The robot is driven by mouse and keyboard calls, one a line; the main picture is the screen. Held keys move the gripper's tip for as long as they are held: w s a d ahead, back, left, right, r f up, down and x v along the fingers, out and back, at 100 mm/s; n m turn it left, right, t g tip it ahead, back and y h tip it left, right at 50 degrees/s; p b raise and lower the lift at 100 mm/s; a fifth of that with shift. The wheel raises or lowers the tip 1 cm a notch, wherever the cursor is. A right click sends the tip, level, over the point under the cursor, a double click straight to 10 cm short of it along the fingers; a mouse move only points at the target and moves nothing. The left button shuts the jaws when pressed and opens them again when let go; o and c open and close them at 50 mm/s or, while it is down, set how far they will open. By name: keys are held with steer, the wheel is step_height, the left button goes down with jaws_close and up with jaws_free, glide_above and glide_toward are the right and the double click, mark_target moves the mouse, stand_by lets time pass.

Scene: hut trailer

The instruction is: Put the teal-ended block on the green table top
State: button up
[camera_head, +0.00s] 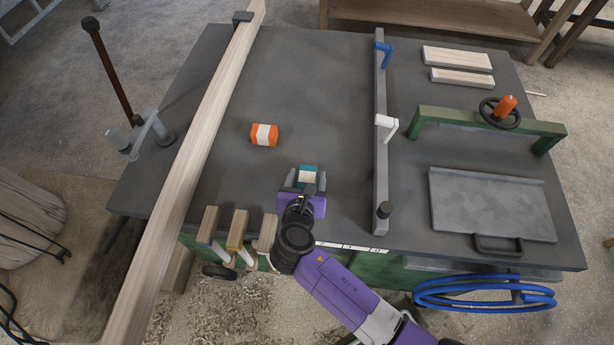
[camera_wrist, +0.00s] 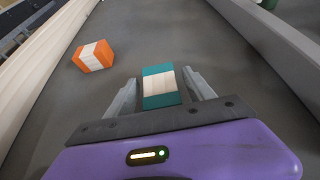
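The teal-ended block (camera_head: 308,176), with a pale wood middle, is on or just above the dark grey table top (camera_head: 330,95), near its front edge. I cannot tell whether it touches the surface. My gripper (camera_head: 307,180) is around it, one finger on each side. In the wrist view the block (camera_wrist: 159,86) sits between the fingertips of my gripper (camera_wrist: 161,80), with a narrow gap at each side, so the gripper looks open. The table top looks grey; green shows on the table's front side (camera_head: 390,271).
An orange-ended block (camera_head: 264,135) stands to the left, behind my gripper. A long wooden plank (camera_head: 196,140) crosses the left side. A grey rail with clamps (camera_head: 380,160) runs on the right. Beyond it are a metal plate (camera_head: 490,205) and a green bar (camera_head: 465,118). The middle is clear.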

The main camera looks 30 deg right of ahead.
steer(key=shift+r, duration=0.15)
steer(key=v, duration=1.2)
